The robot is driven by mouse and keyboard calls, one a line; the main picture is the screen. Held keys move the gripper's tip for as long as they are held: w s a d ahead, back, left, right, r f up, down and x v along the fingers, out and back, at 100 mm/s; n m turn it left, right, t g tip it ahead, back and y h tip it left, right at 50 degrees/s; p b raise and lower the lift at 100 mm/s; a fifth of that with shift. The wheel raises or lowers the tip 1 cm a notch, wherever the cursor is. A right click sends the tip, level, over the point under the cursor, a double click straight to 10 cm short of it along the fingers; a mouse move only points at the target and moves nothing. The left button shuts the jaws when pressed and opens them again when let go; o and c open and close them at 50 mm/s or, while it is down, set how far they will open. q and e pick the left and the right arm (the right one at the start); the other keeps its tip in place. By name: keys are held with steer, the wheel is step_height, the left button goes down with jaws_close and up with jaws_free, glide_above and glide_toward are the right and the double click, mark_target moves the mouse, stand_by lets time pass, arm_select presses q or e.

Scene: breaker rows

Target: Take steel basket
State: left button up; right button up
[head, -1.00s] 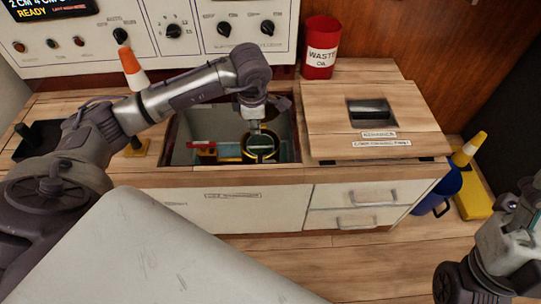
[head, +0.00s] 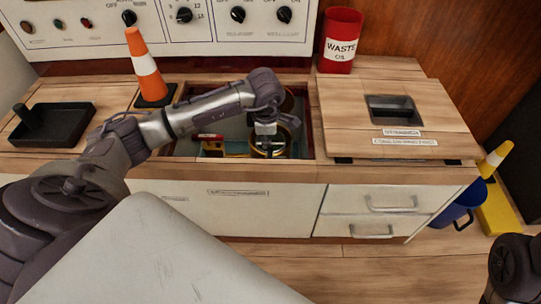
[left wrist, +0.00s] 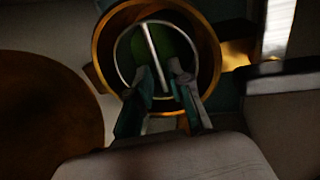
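In the left wrist view, the steel basket (left wrist: 184,50) looks like a round steel-rimmed cup with a greenish inside and a straight bright bar across it. It sits inside a brass-coloured ring (left wrist: 104,48). My left gripper (left wrist: 163,72) points down at it, with one finger on each side of the bar and a small gap between the tips. In the head view, my left gripper (head: 267,132) reaches into the open counter well over the brass ring (head: 281,150) and largely hides the basket. My right gripper is out of view; only part of that arm shows.
The well's front edge (head: 240,172) and the wooden lid (head: 345,110) at its right border the reach. A traffic cone (head: 146,65) and a black tray (head: 70,122) stand left. A red waste-oil bin (head: 340,40) stands behind. A red item (head: 210,137) lies in the well.

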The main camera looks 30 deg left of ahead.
arm_select(q)
steer(key=shift+w+a+f+b, duration=0.15)
steer(key=shift+f+b, duration=0.2)
steer(key=shift+f, duration=0.45)
steer(key=shift+w+a+f+b, duration=0.1)
steer(key=shift+f+b, duration=0.2)
steer(key=shift+f, duration=0.45)
jaws_close()
steer(key=shift+r, duration=0.25)
